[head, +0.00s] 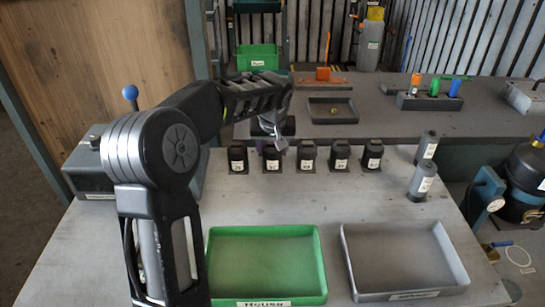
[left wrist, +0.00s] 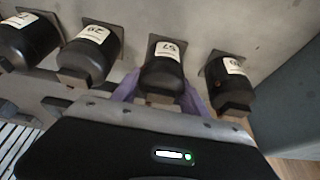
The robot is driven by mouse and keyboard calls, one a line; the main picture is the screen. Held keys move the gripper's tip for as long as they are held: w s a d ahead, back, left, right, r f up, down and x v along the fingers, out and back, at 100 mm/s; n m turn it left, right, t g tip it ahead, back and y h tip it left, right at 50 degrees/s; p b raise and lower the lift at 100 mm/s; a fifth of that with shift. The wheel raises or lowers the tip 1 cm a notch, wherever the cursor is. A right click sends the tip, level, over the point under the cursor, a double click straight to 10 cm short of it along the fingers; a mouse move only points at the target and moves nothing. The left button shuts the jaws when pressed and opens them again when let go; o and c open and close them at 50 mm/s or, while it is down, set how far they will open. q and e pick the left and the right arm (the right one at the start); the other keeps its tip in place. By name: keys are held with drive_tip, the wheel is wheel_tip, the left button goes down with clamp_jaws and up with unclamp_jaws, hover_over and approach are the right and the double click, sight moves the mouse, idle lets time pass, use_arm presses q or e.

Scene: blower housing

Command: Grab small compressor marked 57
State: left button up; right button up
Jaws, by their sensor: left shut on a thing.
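The small black compressor marked 57 (left wrist: 162,68) stands in the middle of the left wrist view, its white label facing the camera. In the head view it is the second from the left (head: 272,164) in a row of similar black compressors on the grey bench, its top partly hidden. My left gripper (head: 277,143) reaches down over it from above. In the left wrist view its purple fingers (left wrist: 161,92) lie on both sides of this compressor, shut on it. The compressor appears still in its place in the row. My right gripper is not in view.
Neighbouring compressors stand close on the left (head: 237,158) and right (head: 309,157). Two grey cylinders (head: 421,183) stand farther right. A green tray (head: 266,288) and a grey tray (head: 404,272), both empty, lie in front. A raised shelf (head: 400,124) runs behind the row.

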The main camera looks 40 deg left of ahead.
use_arm(q)
clamp_jaws()
drive_tip(key=shift+r, duration=0.1)
idle(0.3)
wheel_tip(320, 180, up, 10)
idle(0.5)
idle(0.5)
